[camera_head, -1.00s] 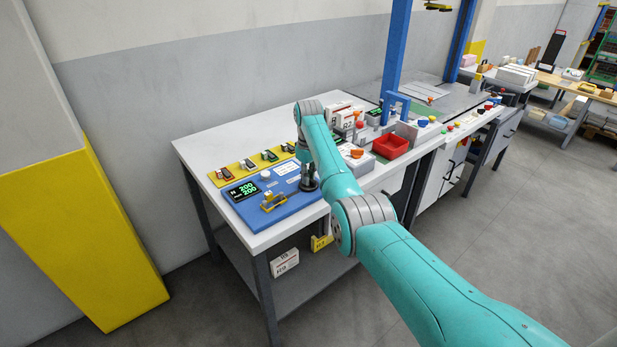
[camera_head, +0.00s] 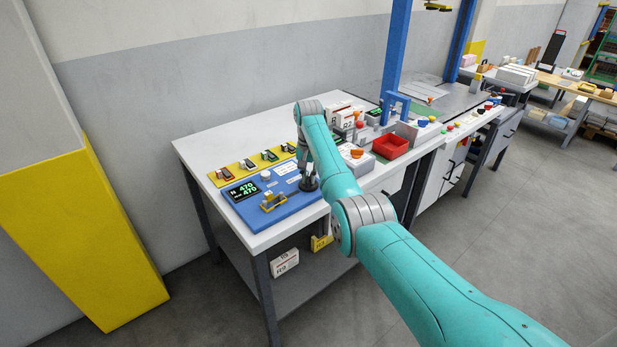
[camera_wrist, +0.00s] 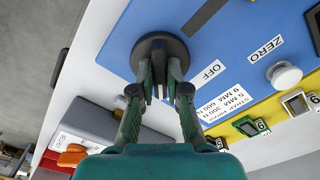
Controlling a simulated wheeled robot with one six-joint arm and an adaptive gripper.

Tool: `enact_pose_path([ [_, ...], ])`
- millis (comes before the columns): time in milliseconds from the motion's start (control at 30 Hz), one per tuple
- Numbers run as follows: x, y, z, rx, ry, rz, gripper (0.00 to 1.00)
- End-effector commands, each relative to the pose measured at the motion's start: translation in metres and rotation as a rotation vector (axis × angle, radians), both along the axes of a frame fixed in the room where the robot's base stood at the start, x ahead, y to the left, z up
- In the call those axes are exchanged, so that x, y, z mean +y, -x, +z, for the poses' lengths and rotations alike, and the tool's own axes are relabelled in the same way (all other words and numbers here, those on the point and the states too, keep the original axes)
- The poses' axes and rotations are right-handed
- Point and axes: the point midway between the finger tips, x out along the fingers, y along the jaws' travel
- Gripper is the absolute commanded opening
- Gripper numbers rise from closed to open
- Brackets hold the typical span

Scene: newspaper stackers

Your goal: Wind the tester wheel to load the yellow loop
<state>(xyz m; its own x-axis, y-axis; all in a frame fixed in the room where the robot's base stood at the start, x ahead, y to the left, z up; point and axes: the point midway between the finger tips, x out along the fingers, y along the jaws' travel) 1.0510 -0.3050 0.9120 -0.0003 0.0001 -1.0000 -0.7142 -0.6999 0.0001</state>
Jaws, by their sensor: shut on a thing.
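The blue tester (camera_head: 290,203) lies on the white bench. Its dark display (camera_head: 243,189) reads N 470 over 470 in green. The yellow loop (camera_head: 273,201) sits at the tester's front, with a dark part beside it. In the wrist view the tester wheel (camera_wrist: 160,54) is a dark round disc with a raised grip in its middle. My gripper (camera_wrist: 160,88) points down at the wheel and is shut on that grip. In the head view my gripper (camera_head: 308,184) is at the tester's right end, with the wheel mostly hidden under it.
A white knob marked ZERO (camera_wrist: 285,75) and a strap-range label (camera_wrist: 224,102) are on the tester. A yellow strip (camera_head: 245,166) with several small items lies behind it. A red bin (camera_head: 391,146) and grey box (camera_head: 353,160) stand to the right. The bench's back left is clear.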

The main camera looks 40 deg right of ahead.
Motion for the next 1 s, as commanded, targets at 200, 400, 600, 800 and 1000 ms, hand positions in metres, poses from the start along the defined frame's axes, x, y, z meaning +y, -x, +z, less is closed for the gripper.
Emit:
enact_pose_path([
  [200, -0.0001, -0.0004, 0.0004, -0.002, 0.001, -0.206, 0.0],
  [400, -0.0001, -0.0004, 0.0004, -0.002, 0.001, -0.396, 0.0],
  [600, -0.0001, -0.0004, 0.0004, -0.002, 0.001, -0.586, 0.0],
  [800, -0.0001, -0.0004, 0.0005, -0.002, 0.001, -0.765, 0.0],
  [1000, -0.0002, -0.0005, 0.0005, -0.003, 0.0, -0.913, 0.0],
])
